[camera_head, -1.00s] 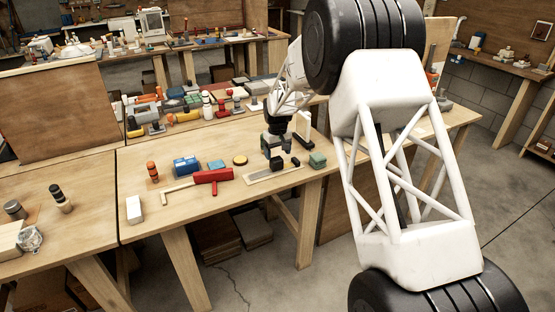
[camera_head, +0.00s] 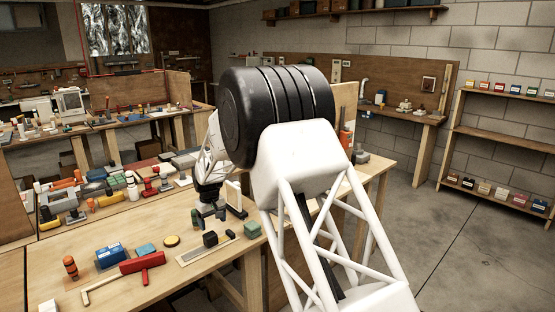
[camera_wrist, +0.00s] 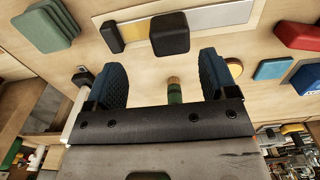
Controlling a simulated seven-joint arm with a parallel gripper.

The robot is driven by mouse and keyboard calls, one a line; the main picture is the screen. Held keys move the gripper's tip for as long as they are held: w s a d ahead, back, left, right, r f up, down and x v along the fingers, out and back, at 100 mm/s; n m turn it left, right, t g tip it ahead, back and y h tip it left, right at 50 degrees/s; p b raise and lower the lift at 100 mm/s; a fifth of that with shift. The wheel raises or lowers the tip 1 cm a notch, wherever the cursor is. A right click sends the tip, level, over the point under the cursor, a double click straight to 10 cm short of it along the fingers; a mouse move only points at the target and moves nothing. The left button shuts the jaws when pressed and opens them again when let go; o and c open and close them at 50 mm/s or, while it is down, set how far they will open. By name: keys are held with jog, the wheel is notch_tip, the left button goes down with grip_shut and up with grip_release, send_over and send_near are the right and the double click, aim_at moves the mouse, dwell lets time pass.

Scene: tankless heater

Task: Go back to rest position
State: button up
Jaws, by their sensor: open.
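My gripper (camera_wrist: 165,80) is open in the wrist view, its two dark blue ridged fingers apart. A green cylinder with a tan top (camera_wrist: 174,90) shows between the fingers beyond the palm edge; I cannot tell whether anything touches it. A black block (camera_wrist: 169,34) lies just beyond the fingertips.
On the bench are a red tool (camera_head: 142,262), a blue box (camera_head: 110,256), a green block (camera_head: 252,229) and a yellow disc (camera_head: 171,240). Several tools and bottles crowd its back. A wall shelf (camera_head: 500,139) stands at right, with clear floor (camera_head: 450,235) before it.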

jog(key=s+d+r+m, duration=0.1)
jog(key=s+d+r, duration=0.55)
jog(key=d, duration=0.35)
jog(key=s+d+r+m+t, duration=0.1)
jog(key=s+d+r+m, duration=0.1)
jog(key=s+d+r, duration=0.55)
jog(key=s+d+r+m, duration=0.1)
jog(key=s+d+r, duration=0.4)
jog(key=d+r, duration=0.5)
jog(key=s+d+r+m+t, duration=0.1)
jog(key=s+d+m, duration=0.1)
jog(key=s+d, duration=1.3)
jog(key=s+d+f+m, duration=0.1)
jog(key=s+d+f, duration=0.1)
jog(key=s, duration=0.8)
jog(key=s+d+f+m, duration=0.2)
jog(key=s, duration=0.8)
jog(key=shift+s+d+t, duration=0.2)
jog(key=shift+d+t, duration=0.1)
jog(key=shift+d, duration=0.1)
